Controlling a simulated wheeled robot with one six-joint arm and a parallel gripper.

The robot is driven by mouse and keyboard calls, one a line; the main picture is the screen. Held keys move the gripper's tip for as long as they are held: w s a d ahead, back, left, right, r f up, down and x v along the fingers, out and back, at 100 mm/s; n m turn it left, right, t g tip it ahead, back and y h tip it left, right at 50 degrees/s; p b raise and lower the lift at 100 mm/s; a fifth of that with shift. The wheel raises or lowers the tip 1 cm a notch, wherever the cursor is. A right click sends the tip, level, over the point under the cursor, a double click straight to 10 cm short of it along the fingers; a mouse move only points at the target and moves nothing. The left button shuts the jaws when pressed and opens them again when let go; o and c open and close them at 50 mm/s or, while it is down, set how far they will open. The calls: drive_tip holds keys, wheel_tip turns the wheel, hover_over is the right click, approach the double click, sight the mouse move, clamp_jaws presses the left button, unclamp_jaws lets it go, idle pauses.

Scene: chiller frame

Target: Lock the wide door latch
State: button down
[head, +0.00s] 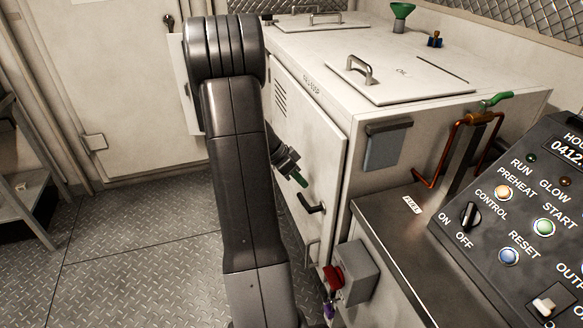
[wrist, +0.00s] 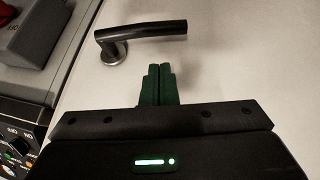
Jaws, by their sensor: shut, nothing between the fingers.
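The wide door (head: 293,122) is the pale vented panel on the side of the white cabinet in the head view. Its latch is a black lever handle (head: 311,206) low near the door's right edge. In the wrist view the latch (wrist: 150,32) lies roughly level, its round pivot at left and its arm pointing right. My gripper (head: 301,180) has green fingers and is near the latch in the head view. In the wrist view my gripper (wrist: 158,70) is shut and empty, just below the lever's arm, with a small gap showing. My arm hides part of the door.
A grey box with a red knob (head: 333,277) stands below and right of the latch; its corner also shows in the wrist view (wrist: 60,38). A control panel (head: 520,215) fills the right side. Diamond-plate floor (head: 140,250) is open at left.

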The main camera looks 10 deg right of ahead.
sight(299, 197)
drive_tip(key=shift+s+a+f, duration=0.2)
drive_tip(key=shift+f, duration=0.5)
drive_tip(key=shift+s+a+f, duration=0.15)
drive_tip(key=shift+s+f, duration=0.05)
drive_tip(key=shift+f, duration=0.45)
drive_tip(key=shift+f, duration=0.1)
drive_tip(key=shift+w+f+n+g+h, duration=0.15)
drive_tip(key=shift+f+n+g+h, duration=0.15)
drive_tip(key=shift+f+g, duration=0.55)
drive_tip(key=shift+w+f+n+g+h, duration=0.1)
drive_tip(key=shift+f+n+g+h, duration=0.1)
drive_tip(key=shift+f+n+g, duration=0.55)
drive_tip(key=s+f+g+h+b, duration=0.1)
drive_tip(key=s+f+g+b, duration=0.2)
drive_tip(key=f+b, duration=0.2)
drive_tip(key=shift+s+d+f+b, duration=0.35)
drive_tip(key=shift+s+b, duration=0.05)
drive_tip(key=shift+b, duration=0.55)
drive_tip(key=shift+s+n, duration=0.1)
drive_tip(key=shift+n, duration=0.15)
